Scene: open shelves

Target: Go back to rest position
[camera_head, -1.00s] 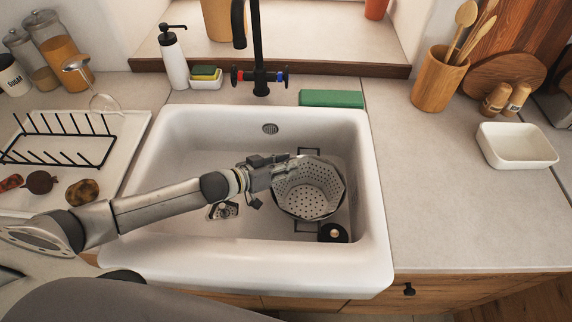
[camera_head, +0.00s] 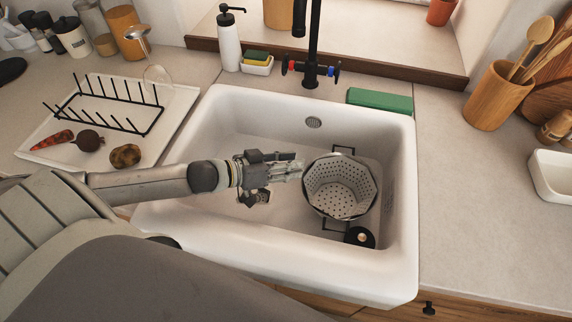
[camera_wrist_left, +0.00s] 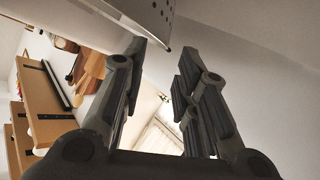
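A perforated metal colander (camera_head: 340,187) stands in the right half of the white sink (camera_head: 385,262). A piece of its perforated wall (camera_wrist_left: 150,18) also shows at the top of the left wrist view. My left gripper (camera_head: 293,169) is just left of the colander's rim in the head view. Its fingers (camera_wrist_left: 162,58) are spread apart in the left wrist view with nothing between them. I cannot tell whether a fingertip still touches the rim. My left arm reaches in over the sink's left wall. My right gripper is not in view.
A drying rack (camera_head: 105,103) and vegetables are on the left tray.

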